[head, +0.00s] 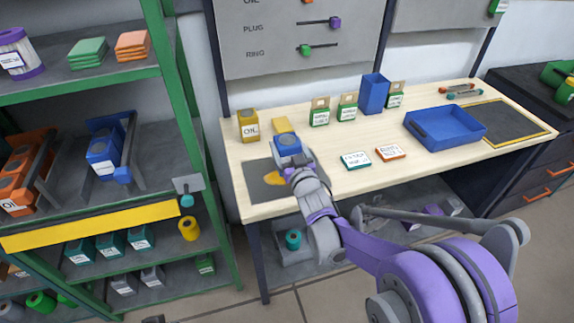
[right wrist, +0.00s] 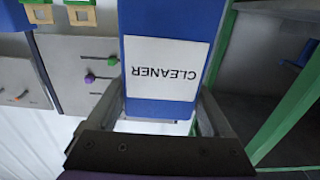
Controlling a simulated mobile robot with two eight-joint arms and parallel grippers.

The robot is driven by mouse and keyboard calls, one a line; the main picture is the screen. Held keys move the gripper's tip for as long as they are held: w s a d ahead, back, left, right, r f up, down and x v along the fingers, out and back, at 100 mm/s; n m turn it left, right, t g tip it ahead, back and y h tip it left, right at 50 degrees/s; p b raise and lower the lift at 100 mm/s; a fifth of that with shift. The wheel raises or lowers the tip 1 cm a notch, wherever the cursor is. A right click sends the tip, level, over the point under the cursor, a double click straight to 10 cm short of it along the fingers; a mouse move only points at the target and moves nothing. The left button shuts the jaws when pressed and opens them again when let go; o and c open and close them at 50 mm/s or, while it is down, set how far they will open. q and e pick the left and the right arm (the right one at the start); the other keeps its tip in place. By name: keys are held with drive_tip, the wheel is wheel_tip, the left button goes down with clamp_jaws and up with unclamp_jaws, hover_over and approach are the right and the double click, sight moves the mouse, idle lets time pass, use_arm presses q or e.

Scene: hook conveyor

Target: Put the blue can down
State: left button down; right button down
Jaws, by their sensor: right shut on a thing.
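My right gripper (head: 288,160) is shut on the blue can (head: 287,141). In the head view the can is over the left end of the workbench, above the dark mat (head: 252,190); whether it touches anything is hard to tell. In the right wrist view the blue can (right wrist: 165,20) sits between the two fingers (right wrist: 165,115), with a white CLEANER label that reads upside down. My left gripper is not seen.
A yellow OIL can (head: 248,125) stands left of the held can. A yellow patch (head: 275,179) shows on the mat. A blue tray (head: 445,127), small boxes and cards occupy the bench (head: 330,185). A green-framed shelf (head: 183,140) stands at the left.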

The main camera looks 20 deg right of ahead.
sight(287, 160)
drive_tip(key=shift+f, duration=2.7)
